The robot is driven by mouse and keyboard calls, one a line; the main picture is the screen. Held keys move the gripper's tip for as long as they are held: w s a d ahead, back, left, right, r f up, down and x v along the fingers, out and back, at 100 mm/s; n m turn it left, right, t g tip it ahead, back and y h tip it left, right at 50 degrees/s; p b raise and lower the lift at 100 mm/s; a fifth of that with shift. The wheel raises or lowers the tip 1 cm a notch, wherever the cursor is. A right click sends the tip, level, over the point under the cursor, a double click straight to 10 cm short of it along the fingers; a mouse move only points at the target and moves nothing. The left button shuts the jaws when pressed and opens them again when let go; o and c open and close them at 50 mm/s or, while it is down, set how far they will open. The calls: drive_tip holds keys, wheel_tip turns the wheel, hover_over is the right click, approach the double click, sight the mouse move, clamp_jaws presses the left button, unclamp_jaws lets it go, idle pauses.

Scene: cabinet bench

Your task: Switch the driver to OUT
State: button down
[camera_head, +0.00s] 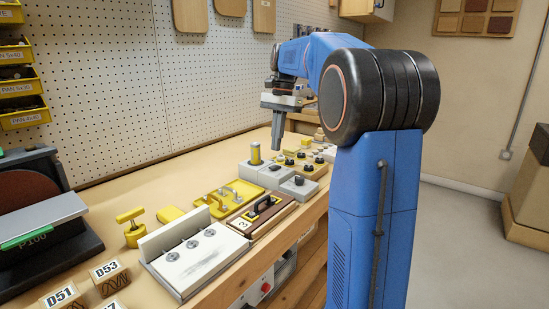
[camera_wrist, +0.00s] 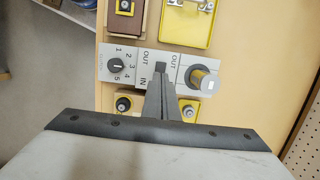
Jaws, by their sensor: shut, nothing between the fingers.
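The driver appears to be the grey unit (camera_wrist: 145,70) in the middle of the wrist view. My gripper (camera_head: 278,147) is shut and empty, pointing down above the blocks. In the wrist view its fingers (camera_wrist: 160,76) overlap the unit's middle and partly hide it; contact and the switch's position cannot be told.
A yellow tray (camera_head: 228,197) and a brown block with a black handle (camera_head: 262,214) lie nearer on the bench. Pegboard (camera_head: 110,80) lines the back.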

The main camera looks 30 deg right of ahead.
sight(273, 167)
drive_tip(key=shift+s+a+f, duration=0.1)
drive_tip(key=shift+a+f, duration=0.05)
drive_tip(key=shift+f, duration=0.75)
drive_tip(key=shift+s+a+f, duration=0.1)
drive_tip(key=shift+a+f, duration=0.1)
drive_tip(key=shift+f, duration=0.65)
drive_tip(key=shift+a+f, duration=0.15)
drive_tip(key=shift+f, duration=0.75)
